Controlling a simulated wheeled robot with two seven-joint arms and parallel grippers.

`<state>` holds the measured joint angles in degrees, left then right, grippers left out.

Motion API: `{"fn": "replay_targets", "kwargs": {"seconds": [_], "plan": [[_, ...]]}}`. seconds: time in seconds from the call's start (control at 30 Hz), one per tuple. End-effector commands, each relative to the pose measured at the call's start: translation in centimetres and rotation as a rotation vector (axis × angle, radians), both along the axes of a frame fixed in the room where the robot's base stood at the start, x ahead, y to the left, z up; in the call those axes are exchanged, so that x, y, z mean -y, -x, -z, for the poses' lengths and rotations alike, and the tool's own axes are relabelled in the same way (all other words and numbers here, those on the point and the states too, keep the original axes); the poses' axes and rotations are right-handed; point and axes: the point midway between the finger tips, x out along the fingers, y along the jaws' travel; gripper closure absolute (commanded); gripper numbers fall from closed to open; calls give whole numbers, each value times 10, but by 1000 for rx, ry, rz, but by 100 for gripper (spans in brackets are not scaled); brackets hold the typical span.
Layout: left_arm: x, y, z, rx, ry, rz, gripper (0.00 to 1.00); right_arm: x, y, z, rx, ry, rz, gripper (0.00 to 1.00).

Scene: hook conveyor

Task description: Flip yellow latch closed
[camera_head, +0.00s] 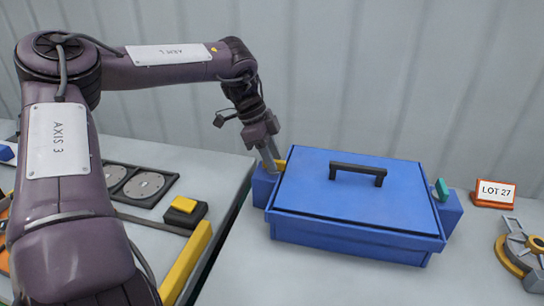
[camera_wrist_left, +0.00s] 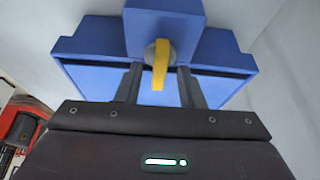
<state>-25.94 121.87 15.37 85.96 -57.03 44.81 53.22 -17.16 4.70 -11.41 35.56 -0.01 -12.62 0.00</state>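A blue box (camera_head: 350,238) with a blue lid and a black handle (camera_head: 358,172) stands on the grey table. The yellow latch (camera_head: 281,165) is on a block at the box's left side, mostly hidden behind my gripper. In the wrist view the yellow latch (camera_wrist_left: 161,64) sits on a round grey pivot on the blue block. My left gripper (camera_head: 270,163) is at that block. In the wrist view its two fingers (camera_wrist_left: 160,84) stand apart, one on each side of the latch; contact is unclear. My right gripper is not in view.
A green latch (camera_head: 442,189) is on the box's right block. A "LOT 27" sign (camera_head: 493,192) and a grey-and-orange device (camera_head: 523,252) stand at right. At left, a table holds grey discs (camera_head: 144,185) and a yellow-topped black block (camera_head: 185,209).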

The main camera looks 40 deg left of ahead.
Motion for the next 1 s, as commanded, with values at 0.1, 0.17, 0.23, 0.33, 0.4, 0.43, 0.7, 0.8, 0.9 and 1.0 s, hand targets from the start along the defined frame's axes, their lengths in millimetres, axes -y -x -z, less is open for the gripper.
{"fn": "replay_targets", "kwargs": {"seconds": [0.1,0.17,0.23,0.33,0.4,0.43,0.7,0.8,0.9,1.0], "plan": [[0,0,1,-1,0,0,65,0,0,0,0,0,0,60],[0,0,1,-2,0,2,65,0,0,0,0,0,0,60],[0,0,0,-2,0,2,65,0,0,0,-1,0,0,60],[-2,1,-6,0,-1,1,65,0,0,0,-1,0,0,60],[-6,2,-16,3,-2,2,65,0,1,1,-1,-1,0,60],[-7,3,-20,3,-3,1,65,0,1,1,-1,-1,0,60],[-22,12,-61,1,-3,-1,65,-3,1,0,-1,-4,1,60],[-25,14,-68,0,-1,1,65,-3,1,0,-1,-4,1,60],[-26,15,-71,-1,0,0,65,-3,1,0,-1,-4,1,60],[-26,15,-72,-2,1,1,65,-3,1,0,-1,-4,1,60]]}}
